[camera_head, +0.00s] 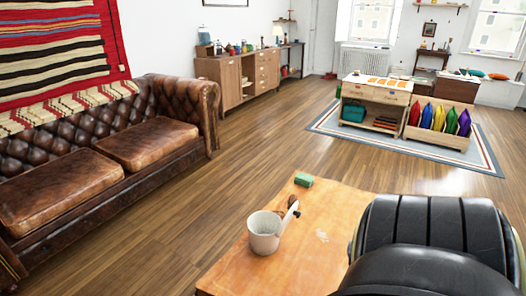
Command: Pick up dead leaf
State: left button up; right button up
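A small brown thing (292,201), which may be the dead leaf, shows on the wooden table (312,262). It is partly covered by the spout of a white watering can (262,238), so its full shape is hidden. A small pale patch (322,236) lies on the tabletop to the right of the can; I cannot tell what it is. A large black rounded part, likely my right arm, fills the lower right and hides the table's right side. Neither gripper's fingers are in view.
A brown leather sofa (105,160) stands at left. Open wood floor (235,165) lies between sofa and table. Farther back are a rug (345,135), a display table (377,92) and a cushion crate (437,135).

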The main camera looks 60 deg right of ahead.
aim_at(281, 214)
jog(key=i, duration=1.7)
